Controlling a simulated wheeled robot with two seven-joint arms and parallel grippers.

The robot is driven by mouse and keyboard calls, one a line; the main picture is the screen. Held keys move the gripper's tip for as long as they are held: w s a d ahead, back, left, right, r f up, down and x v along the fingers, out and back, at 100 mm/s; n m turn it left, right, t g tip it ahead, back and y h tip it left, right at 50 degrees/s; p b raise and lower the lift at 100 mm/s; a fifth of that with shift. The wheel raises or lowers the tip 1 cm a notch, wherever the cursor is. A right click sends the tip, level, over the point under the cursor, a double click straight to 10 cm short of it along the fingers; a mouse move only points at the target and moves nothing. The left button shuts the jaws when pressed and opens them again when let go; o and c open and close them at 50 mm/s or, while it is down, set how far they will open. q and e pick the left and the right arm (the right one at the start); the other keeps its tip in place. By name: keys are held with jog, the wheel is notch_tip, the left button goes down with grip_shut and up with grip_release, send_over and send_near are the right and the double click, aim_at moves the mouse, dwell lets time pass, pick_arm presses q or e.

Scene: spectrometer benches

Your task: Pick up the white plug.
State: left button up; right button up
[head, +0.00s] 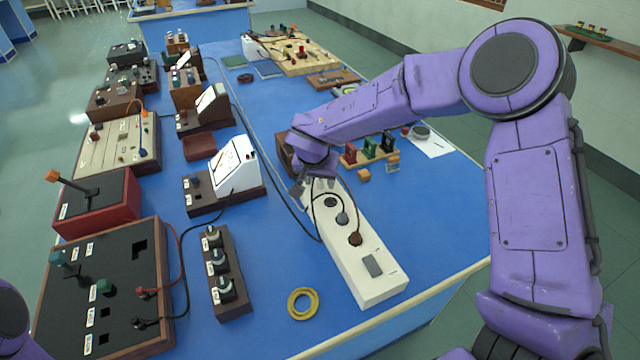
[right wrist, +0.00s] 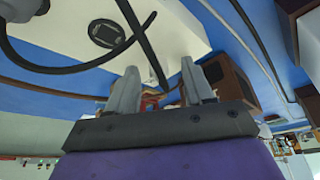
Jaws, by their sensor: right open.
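I cannot make out a white plug for sure in either view. My right gripper (head: 301,187) is at the far end of a long white socket strip (head: 372,288), where my wrist hides part of it. In the right wrist view, my right gripper (right wrist: 160,78) has its two grey fingers apart. A thin black cable (right wrist: 143,40) runs across the strip towards the gap between them. I cannot tell whether it lies between the fingers. A dark round socket (right wrist: 105,33) shows on the strip beyond the fingers. My left gripper is out of view.
A white-faced meter (head: 235,162) stands left of the strip, with black cables looping between. Green and red blocks (head: 369,147) stand right of my wrist. A yellow ring (head: 302,304) lies near the front edge.

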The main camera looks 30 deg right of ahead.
grip_shut()
jog(key=shift+r, duration=0.1)
